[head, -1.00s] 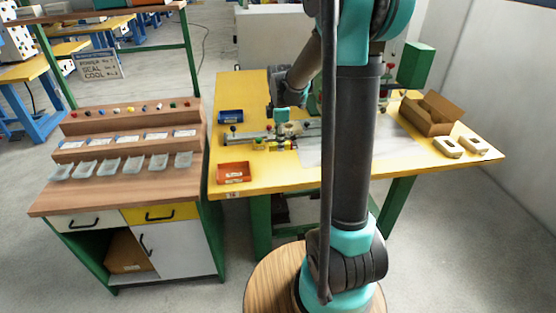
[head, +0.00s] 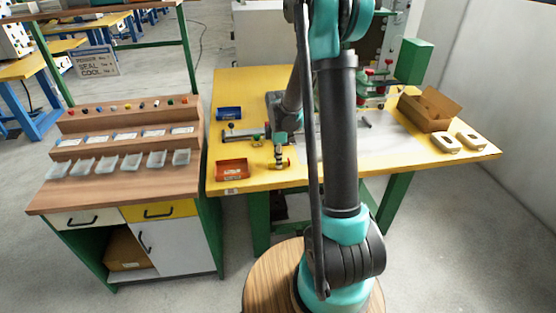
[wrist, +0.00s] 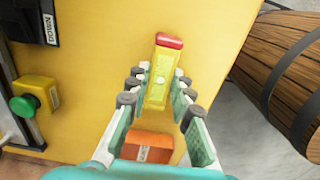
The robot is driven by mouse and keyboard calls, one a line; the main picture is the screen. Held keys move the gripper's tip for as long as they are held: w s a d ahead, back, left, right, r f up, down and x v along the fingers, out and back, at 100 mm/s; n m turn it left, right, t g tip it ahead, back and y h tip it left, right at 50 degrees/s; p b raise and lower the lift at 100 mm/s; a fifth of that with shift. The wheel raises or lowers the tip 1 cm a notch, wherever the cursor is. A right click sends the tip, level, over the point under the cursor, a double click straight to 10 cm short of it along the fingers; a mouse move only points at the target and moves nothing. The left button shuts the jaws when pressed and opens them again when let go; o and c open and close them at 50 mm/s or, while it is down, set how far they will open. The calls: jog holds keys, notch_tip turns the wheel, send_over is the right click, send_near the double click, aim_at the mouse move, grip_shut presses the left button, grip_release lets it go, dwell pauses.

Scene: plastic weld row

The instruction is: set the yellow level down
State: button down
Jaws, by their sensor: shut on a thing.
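The yellow level (wrist: 157,92) is a short yellow bar with a red end and a pale round spot on its face. In the wrist view it lies between the two fingers of my gripper (wrist: 160,80), which are shut on it. In the head view my gripper (head: 279,155) points down over the yellow table (head: 315,172) near its front edge, right of the orange bin. Only a small red bit of the level clearly shows there. I cannot tell whether the level touches the tabletop.
The orange bin (head: 232,169) stands at the table's front left, with a blue bin (head: 229,113) behind it. A yellow box with a green button (wrist: 35,97) is at left in the wrist view. An open carton (head: 430,108) stands at right.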

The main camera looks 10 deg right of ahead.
jog(key=c, duration=1.3)
grip_release()
jog(key=shift+f, duration=0.1)
jog(key=shift+c, duration=0.2)
notch_tip(320, 180, up, 12)
jog(key=s+d+f+m+t, duration=0.2)
jog(key=s+f+m, duration=0.1)
jog(key=s+m, duration=0.6)
jog(key=s+d+f+m+t, duration=0.2)
jog(key=s+f+m, duration=0.1)
jog(key=s+m, duration=0.6)
jog(key=s, duration=0.4)
jog(key=shift+s+d+f, duration=0.2)
jog(key=shift+s+f, duration=0.05)
jog(key=shift+s, duration=0.05)
